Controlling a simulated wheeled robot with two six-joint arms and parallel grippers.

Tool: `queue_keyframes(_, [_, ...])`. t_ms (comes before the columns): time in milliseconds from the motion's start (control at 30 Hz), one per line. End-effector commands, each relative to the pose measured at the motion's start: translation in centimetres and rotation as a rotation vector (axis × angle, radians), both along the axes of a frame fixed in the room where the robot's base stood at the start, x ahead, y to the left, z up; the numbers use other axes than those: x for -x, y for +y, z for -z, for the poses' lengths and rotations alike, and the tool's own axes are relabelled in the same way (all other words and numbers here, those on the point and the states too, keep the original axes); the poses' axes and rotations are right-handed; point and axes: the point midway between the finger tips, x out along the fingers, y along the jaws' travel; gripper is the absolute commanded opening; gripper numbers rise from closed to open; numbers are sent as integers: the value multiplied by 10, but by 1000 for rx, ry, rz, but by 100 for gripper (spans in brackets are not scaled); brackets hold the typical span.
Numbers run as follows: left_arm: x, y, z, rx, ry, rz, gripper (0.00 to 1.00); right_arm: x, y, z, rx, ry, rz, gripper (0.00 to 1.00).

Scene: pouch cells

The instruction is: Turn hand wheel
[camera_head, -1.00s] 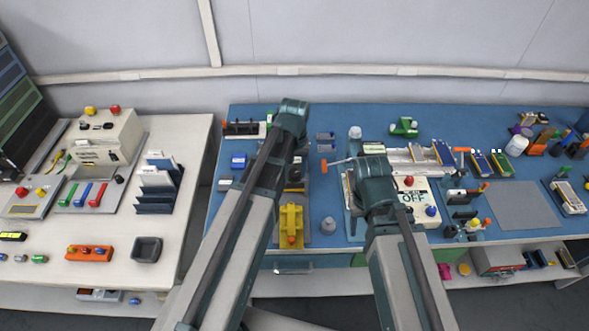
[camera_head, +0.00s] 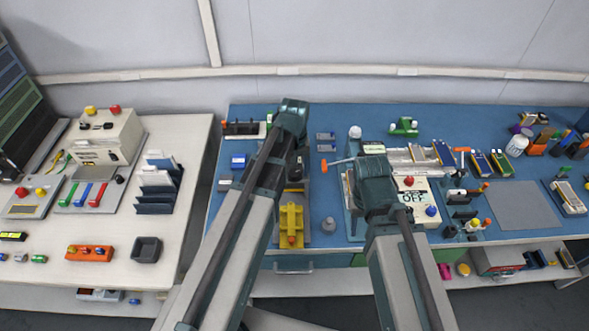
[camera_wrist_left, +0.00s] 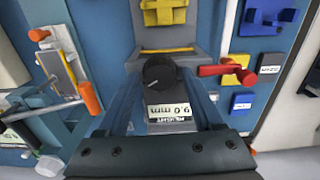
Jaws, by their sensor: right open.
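A round black hand wheel (camera_wrist_left: 159,72) sits on a grey and blue device, above a "9.0 mm" label (camera_wrist_left: 170,112), in the left wrist view. My left gripper (camera_wrist_left: 162,82) is open, with one blue finger on each side of the label and its tips close to the wheel. I cannot tell whether they touch it.
A red lever (camera_wrist_left: 225,70) stands right of the wheel. An orange-tipped handle (camera_head: 338,162) is left of my right wrist. The OFF box (camera_head: 415,198) and a grey knob (camera_head: 328,225) are near. The white table (camera_head: 110,215) at left carries trays. A grey mat (camera_head: 523,205) is clear.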

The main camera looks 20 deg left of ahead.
Motion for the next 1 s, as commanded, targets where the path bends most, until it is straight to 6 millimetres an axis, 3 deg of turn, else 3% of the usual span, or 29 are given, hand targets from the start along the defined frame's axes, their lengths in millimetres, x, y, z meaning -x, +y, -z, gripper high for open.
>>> queue_keyframes(567, [0,0,-9,0,0,1,82,0,0,-9,0,0,0,50])
queue_keyframes(1000, [0,0,-66,0,0,1,82,0,0,-66,0,0,-1,50])
